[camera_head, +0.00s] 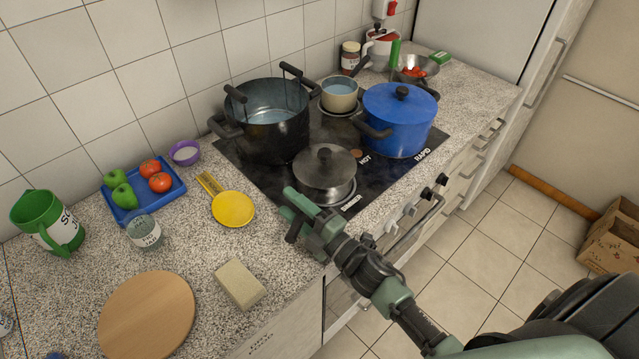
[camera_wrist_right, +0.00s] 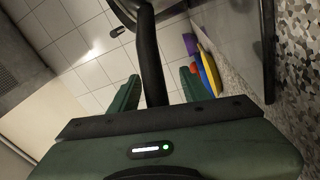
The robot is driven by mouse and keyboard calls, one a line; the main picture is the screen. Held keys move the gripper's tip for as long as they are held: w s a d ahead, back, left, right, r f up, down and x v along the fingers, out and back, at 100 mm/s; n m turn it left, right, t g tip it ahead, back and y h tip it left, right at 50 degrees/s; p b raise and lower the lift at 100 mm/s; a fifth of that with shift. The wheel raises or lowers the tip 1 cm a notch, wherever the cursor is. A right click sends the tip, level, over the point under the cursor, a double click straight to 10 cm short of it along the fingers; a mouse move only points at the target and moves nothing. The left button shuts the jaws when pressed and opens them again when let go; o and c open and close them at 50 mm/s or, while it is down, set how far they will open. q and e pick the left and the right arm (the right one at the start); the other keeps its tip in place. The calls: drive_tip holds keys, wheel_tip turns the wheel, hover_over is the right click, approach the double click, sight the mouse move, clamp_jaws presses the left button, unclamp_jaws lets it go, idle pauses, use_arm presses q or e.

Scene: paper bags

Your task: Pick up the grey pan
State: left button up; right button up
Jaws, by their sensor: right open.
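The grey pan (camera_head: 325,176) sits on the front burner of the hob, with a grey lid and dark knob on top. My right gripper (camera_head: 293,207) is at the pan's near left side, above the counter edge. In the right wrist view, a black bar (camera_wrist_right: 152,55) that looks like the pan's handle runs between the two green fingers of my right gripper (camera_wrist_right: 157,90). The fingers are open, with a gap on each side of the bar. My left gripper is in neither view.
A large black pot (camera_head: 265,140) stands behind the pan and a blue pot (camera_head: 400,125) to its right. A small cream pot (camera_head: 340,97) is at the back. A yellow pan-shaped item (camera_head: 233,209) and a sponge-like block (camera_head: 240,284) lie on the counter at left.

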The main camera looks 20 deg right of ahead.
clamp_jaws()
drive_tip(key=shift+r, duration=0.25)
drive_tip(key=shift+r, duration=0.1)
